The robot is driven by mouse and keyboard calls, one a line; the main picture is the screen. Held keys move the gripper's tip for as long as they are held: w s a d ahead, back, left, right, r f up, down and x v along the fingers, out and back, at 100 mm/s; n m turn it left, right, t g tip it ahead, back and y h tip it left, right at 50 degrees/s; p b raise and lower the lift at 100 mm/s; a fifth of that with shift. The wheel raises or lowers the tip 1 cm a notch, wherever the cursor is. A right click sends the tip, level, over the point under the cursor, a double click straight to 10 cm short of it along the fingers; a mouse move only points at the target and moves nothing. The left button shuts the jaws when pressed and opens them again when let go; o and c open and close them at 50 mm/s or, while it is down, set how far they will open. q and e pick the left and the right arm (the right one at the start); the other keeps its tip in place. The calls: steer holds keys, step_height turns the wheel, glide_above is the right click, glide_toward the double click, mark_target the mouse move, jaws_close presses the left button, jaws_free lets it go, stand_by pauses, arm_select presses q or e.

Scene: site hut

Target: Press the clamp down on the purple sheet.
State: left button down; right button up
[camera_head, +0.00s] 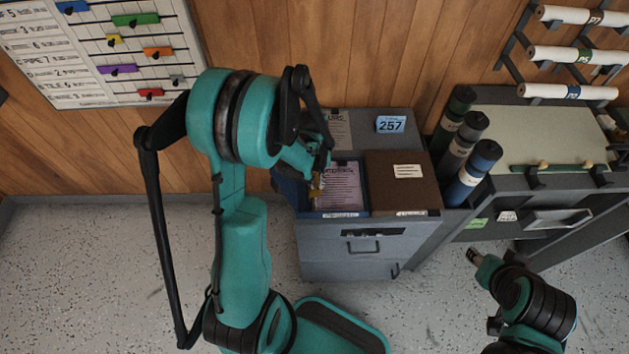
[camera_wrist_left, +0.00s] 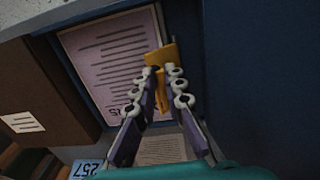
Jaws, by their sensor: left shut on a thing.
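The purple sheet (camera_head: 338,186) lies in the blue tray (camera_head: 289,190) on top of the grey cabinet. It shows as a pale purple printed page in the left wrist view (camera_wrist_left: 108,58). The yellow clamp (camera_wrist_left: 160,66) is at the sheet's edge, between the fingers of my left gripper (camera_wrist_left: 162,78). In the head view the clamp (camera_head: 317,186) shows small and partly hidden by my left gripper (camera_head: 316,174). My left gripper is shut on the clamp. I cannot tell whether the clamp touches the sheet. My right gripper (camera_head: 474,256) is low at the right, apart from the cabinet; its jaw state is unclear.
A brown folder (camera_head: 396,183) with a white label lies right of the sheet. A blue 257 plate (camera_head: 390,124) is behind it. Dark rolled tubes (camera_head: 473,171) stand to the right, beside a table (camera_head: 530,125). The grey cabinet (camera_head: 350,265) stands against the wood wall.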

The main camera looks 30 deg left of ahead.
arm_select(q)
steer(key=d+g+y+b, duration=0.1)
steer(key=w+f+y+b, duration=0.1)
steer(key=shift+d+f+g+y, duration=0.1)
steer(key=shift+d+g+y, duration=0.25)
steer(key=shift+g+y, duration=0.05)
steer(key=y+b, duration=0.1)
steer(key=d+f+g+y+b, duration=0.1)
steer(key=b, duration=0.1)
steer(key=shift+w+f, duration=0.1)
steer(key=shift+w, duration=0.25)
steer(key=shift+w+d+f+g+y+b, duration=0.1)
steer(key=shift+d+f+g+y+b, duration=0.1)
steer(key=shift+g+y+b, duration=0.55)
steer(key=c, duration=1.6)
jaws_free()
steer(key=shift+r, duration=0.1)
steer(key=v, duration=1.2)
steer(key=shift+d, duration=0.1)
